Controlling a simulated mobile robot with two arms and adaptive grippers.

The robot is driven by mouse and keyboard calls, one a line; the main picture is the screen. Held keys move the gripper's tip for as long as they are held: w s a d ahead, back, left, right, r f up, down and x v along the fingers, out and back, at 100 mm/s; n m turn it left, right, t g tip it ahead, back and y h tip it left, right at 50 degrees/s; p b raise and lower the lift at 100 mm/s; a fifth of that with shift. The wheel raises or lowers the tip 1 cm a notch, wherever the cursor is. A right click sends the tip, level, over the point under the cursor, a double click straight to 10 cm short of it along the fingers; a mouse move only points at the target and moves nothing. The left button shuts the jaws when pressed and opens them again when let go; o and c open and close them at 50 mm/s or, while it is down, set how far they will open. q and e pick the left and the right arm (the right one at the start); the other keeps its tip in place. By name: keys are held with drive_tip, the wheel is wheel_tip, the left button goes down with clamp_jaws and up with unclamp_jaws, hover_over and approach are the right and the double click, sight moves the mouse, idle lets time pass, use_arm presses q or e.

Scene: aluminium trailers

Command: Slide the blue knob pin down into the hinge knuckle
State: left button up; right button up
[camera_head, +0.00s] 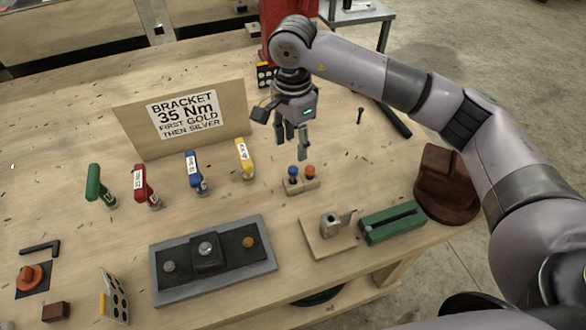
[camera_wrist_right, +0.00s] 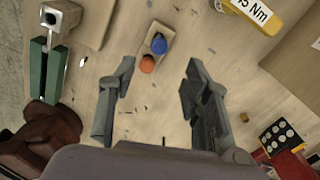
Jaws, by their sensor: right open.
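The blue knob pin (camera_head: 293,170) stands in a small wooden block (camera_head: 299,185) beside an orange knob pin (camera_head: 310,170). In the right wrist view the blue knob (camera_wrist_right: 159,45) and the orange knob (camera_wrist_right: 147,64) lie just beyond the fingertips; the pin shafts are hidden. My right gripper (camera_head: 291,147) is open and empty, pointing down above and behind the block, apart from both knobs. Its two fingers also show in the wrist view (camera_wrist_right: 160,70). The metal hinge knuckle (camera_head: 329,223) sits on a wooden board (camera_head: 322,247) in front. My left gripper is out of view.
A green channel-shaped block (camera_head: 391,222) and a dark brown object (camera_head: 446,185) are right of the hinge. Several coloured-handled tools, including a yellow one (camera_head: 241,152), stand left of the pins. A grey tray (camera_head: 165,293) lies front left. A sign board (camera_head: 128,125) stands behind.

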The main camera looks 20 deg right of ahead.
sight(293, 169)
wheel_tip(293, 169, down, 4)
drive_tip(key=shift+f+p, duration=0.1)
drive_tip(key=shift+p, duration=0.4)
drive_tip(key=shift+s+f, duration=0.1)
drive_tip(key=shift+f, duration=0.1)
wheel_tip(293, 169, down, 4)
drive_tip(key=p, duration=0.2)
drive_tip(key=shift+f+p, duration=0.25)
drive_tip(key=shift+p, duration=0.15)
drive_tip(key=shift+f, duration=0.15)
clamp_jaws()
